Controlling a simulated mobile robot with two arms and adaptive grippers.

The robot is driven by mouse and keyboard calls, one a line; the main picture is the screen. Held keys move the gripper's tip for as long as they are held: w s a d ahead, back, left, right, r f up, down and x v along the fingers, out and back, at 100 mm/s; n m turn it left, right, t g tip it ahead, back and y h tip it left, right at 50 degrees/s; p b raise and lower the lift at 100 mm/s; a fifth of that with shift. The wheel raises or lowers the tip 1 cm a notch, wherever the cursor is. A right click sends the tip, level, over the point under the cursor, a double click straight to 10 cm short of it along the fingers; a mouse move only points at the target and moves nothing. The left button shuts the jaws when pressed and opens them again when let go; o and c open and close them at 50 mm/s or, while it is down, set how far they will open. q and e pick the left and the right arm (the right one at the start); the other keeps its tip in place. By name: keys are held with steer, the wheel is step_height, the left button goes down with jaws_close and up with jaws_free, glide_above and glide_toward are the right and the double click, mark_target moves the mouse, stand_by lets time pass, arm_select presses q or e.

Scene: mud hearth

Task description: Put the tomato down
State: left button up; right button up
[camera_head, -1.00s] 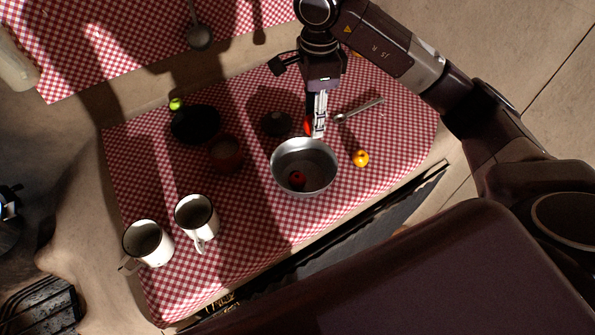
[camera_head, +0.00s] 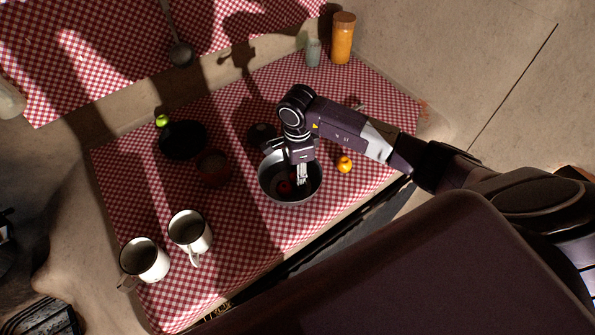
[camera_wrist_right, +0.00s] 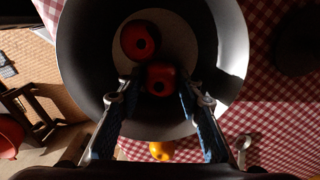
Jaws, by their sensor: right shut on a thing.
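My right gripper (camera_head: 302,174) reaches down into the metal bowl (camera_head: 265,184). In the wrist view its fingers (camera_wrist_right: 158,84) are shut on a red tomato (camera_wrist_right: 160,79), which is over or inside the bowl (camera_wrist_right: 85,75). Whether the held tomato touches the bowl's floor I cannot tell. A second red, round thing, likely another tomato (camera_wrist_right: 140,40), lies in the bowl right beside the held one; it also shows in the head view (camera_head: 284,187). The held tomato is hard to make out in the head view. My left gripper is not in view.
An orange fruit (camera_head: 344,164) lies right of the bowl. A dark lidded pot (camera_head: 262,136), a dark red bowl (camera_head: 213,165), a black plate (camera_head: 183,140) and a green fruit (camera_head: 162,120) stand to the left. Two white mugs (camera_head: 189,232) (camera_head: 145,260) stand front left. Checked cloth between is clear.

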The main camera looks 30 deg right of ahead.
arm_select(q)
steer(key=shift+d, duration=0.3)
arm_select(e)
steer(key=shift+f, duration=0.1)
steer(key=shift+f, duration=0.1)
steer(key=o, duration=0.9)
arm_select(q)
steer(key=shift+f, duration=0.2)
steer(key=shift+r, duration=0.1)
arm_select(e)
steer(key=shift+r, duration=0.25)
steer(key=shift+w+r+b, duration=0.1)
steer(key=shift+r+b, duration=0.2)
steer(key=shift+r, duration=0.05)
arm_select(q)
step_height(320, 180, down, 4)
steer(key=b, duration=0.3)
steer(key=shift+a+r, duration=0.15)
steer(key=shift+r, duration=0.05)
arm_select(e)
step_height(320, 180, up, 11)
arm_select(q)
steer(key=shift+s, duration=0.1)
